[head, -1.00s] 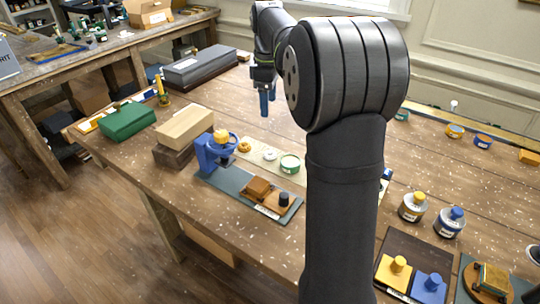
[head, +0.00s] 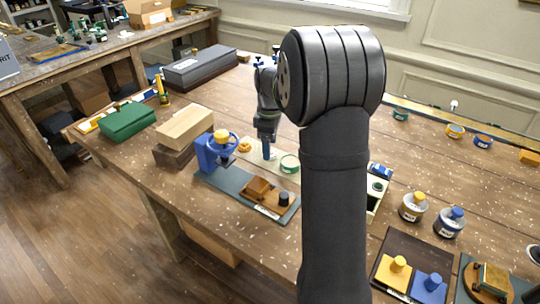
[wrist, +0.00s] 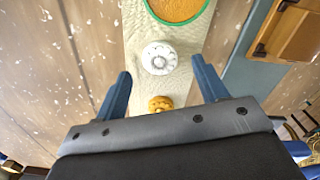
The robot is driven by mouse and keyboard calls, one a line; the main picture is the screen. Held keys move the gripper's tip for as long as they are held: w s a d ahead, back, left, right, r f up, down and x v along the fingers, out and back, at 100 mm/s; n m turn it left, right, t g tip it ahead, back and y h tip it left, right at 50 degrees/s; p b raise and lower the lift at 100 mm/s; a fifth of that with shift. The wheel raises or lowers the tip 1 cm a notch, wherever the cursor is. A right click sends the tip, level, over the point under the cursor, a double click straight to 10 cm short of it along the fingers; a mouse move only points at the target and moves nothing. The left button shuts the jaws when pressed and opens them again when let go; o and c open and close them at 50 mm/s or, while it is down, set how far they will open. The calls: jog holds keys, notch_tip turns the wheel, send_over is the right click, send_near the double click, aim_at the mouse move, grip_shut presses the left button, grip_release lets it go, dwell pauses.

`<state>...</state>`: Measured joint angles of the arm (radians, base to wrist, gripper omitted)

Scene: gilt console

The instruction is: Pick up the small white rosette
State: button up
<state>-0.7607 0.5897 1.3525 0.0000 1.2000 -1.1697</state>
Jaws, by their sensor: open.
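The small white rosette (wrist: 159,58) lies on a pale strip (wrist: 135,35) in the wrist view. It sits between a green-rimmed round dish (wrist: 178,8) with an orange-brown inside and a small yellow-orange rosette (wrist: 160,103). My gripper (wrist: 160,82) is open, with its two blue fingers apart. The white rosette lies just ahead of the fingertips, about midway between their lines; nothing is held. In the head view my gripper (head: 267,150) is over the pale strip and hides the white rosette. The yellow-orange rosette (head: 244,147) and the green-rimmed dish (head: 289,163) show on either side.
A blue press-like device (head: 212,152) and a brown block (head: 257,189) stand on a grey-green board (head: 228,190) in front of the strip. A tan box (head: 185,126) and green case (head: 127,121) lie to the left. Bare table shows behind the strip.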

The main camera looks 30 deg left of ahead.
jog(key=shift+f, duration=1.25)
jog(key=c, duration=1.1)
jog(key=shift+r, duration=0.1)
